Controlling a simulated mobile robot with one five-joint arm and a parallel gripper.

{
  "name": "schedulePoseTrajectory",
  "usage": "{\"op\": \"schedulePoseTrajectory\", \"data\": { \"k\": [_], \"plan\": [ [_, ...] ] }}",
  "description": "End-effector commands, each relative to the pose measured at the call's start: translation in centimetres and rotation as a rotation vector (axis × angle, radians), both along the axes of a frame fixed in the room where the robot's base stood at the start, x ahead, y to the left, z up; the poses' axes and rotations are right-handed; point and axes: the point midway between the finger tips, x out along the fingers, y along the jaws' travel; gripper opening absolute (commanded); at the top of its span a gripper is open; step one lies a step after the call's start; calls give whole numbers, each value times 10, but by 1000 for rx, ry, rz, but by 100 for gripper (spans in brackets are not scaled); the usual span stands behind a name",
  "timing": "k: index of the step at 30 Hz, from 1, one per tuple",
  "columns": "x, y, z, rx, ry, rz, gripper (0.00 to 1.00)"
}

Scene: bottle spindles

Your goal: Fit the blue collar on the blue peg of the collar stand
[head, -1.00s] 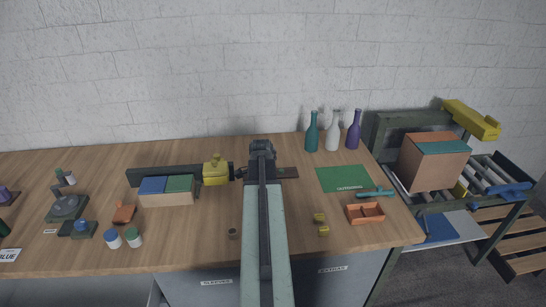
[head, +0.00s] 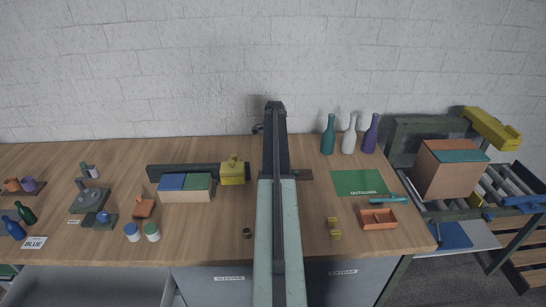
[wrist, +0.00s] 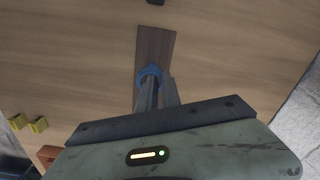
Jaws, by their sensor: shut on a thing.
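The blue collar (wrist: 149,71) shows at my fingertips in the wrist view, a small blue ring partly covered by the fingers. My gripper (wrist: 157,84) is shut on it. Beyond it lies a dark brown board (wrist: 156,47), likely the collar stand's base. I cannot tell whether the collar is apart from the board or around a peg. In the head view my arm hides the gripper, the collar and most of the board; only the board's right end (head: 305,174) shows. The blue peg cannot be made out.
A yellow block (head: 232,174) and a box with blue and green lids (head: 187,195) stand left of my arm. Teal, white and purple bottles (head: 349,138) stand at the back right, behind a green mat (head: 358,183). An orange tray (head: 379,219) is at the front right.

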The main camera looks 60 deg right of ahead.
Motion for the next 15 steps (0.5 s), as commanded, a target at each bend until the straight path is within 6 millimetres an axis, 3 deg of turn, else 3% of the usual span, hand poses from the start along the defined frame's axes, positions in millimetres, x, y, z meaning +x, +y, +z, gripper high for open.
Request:
{"op": "schedulePoseTrajectory", "data": {
  "k": [5, 15],
  "plan": [
    [0, 0, -3, 0, 0, 1, 0],
    [0, 1, -31, 0, 0, 1, 0]
  ]
}}
